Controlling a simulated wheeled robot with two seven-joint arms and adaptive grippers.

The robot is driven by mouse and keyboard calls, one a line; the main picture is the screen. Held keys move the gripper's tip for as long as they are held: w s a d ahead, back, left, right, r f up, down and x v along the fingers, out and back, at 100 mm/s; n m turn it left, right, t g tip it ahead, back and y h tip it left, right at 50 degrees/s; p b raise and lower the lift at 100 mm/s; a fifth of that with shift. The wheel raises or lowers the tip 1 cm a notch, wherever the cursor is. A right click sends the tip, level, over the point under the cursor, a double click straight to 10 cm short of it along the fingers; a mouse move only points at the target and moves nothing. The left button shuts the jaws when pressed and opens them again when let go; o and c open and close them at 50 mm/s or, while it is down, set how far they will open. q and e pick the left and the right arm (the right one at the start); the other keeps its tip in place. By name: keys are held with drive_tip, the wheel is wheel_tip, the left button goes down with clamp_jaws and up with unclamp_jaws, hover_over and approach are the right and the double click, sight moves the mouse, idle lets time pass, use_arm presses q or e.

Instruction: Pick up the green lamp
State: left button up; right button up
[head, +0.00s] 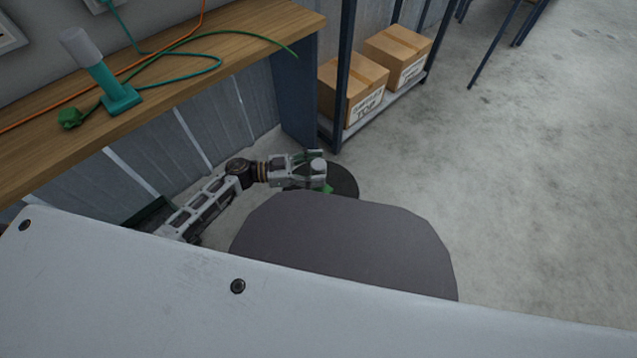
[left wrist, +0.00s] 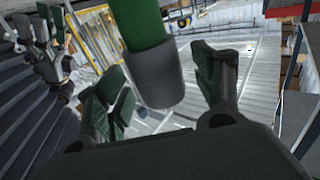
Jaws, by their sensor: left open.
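The green lamp (left wrist: 150,25) shows in the left wrist view as a green cylinder with a grey end, coming in from the top between my open fingers. My left gripper (left wrist: 160,92) has a finger on each side of it. In the head view my left gripper (head: 318,170) is low, right of the workbench, with a pale round cap and a bit of green (head: 328,188) at its jaws. Whether the fingers touch the lamp is unclear.
A wooden workbench (head: 200,60) at the upper left holds a teal lamp-like item with a pale top (head: 100,75) and loose cables. A dark round disc (head: 345,180) lies below the gripper. Cardboard boxes (head: 355,90) sit on a shelf behind.

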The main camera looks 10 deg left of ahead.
use_arm(q)
drive_tip(key=shift+w+d, duration=0.1)
drive_tip(key=shift+d, duration=0.25)
clamp_jaws()
idle(0.5)
